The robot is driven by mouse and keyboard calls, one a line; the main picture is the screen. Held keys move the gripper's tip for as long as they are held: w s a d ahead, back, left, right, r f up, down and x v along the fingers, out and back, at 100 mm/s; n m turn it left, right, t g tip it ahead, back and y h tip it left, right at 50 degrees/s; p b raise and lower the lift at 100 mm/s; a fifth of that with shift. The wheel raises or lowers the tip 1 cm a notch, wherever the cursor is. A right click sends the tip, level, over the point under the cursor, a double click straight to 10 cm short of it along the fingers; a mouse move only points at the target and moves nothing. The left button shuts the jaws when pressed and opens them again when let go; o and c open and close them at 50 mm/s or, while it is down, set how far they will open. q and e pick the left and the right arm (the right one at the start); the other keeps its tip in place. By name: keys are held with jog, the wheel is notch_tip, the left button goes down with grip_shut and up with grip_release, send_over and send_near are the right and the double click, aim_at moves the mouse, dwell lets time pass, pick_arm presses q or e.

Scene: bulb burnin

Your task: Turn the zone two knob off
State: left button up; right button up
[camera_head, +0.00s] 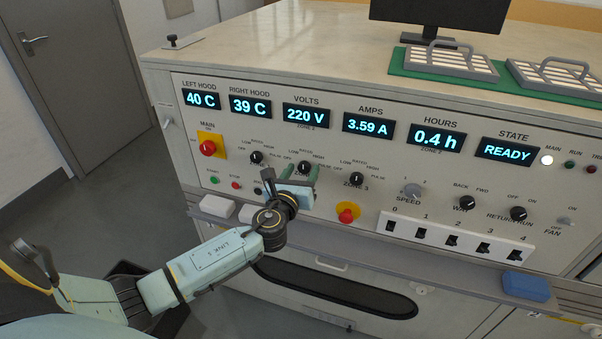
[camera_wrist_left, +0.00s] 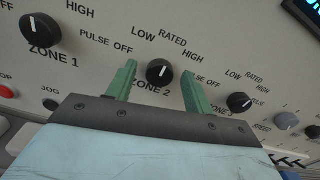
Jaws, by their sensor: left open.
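The zone two knob (camera_head: 304,168) is a round black knob in the middle of the three zone knobs on the control panel. In the left wrist view the zone two knob (camera_wrist_left: 159,71) sits between the green fingertips, with its white mark pointing roughly upward, near the LOW and RATED labels. Its exact setting is hard to tell. My left gripper (camera_head: 300,177) is open in front of the panel, one finger on each side of the knob. In the left wrist view the left gripper (camera_wrist_left: 159,82) shows a gap between each finger and the knob. My right gripper is out of view.
The zone 1 knob (camera_head: 256,157) and zone 3 knob (camera_head: 357,179) flank it closely. A red main switch (camera_head: 208,148) is at left, and a red button on yellow (camera_head: 347,213) is lower right. A ledge with a blue block (camera_head: 525,287) runs below the panel.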

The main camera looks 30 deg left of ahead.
pick_arm(q)
jog(key=c, duration=1)
jog(key=shift+n, duration=0.4)
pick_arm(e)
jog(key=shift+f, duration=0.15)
pick_arm(q)
jog(key=n+b, duration=0.1)
jog(key=n, duration=0.2)
jog(key=shift+n, duration=0.4)
jog(key=n+b, duration=0.1)
jog(key=n, duration=0.3)
jog(key=shift+f+n, duration=0.1)
jog(key=shift+n, duration=0.2)
jog(key=n, duration=0.3)
jog(key=shift+n, duration=1.8)
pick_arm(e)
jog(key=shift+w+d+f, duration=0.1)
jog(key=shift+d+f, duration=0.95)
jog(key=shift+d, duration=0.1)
pick_arm(q)
jog(key=shift+n, duration=0.3)
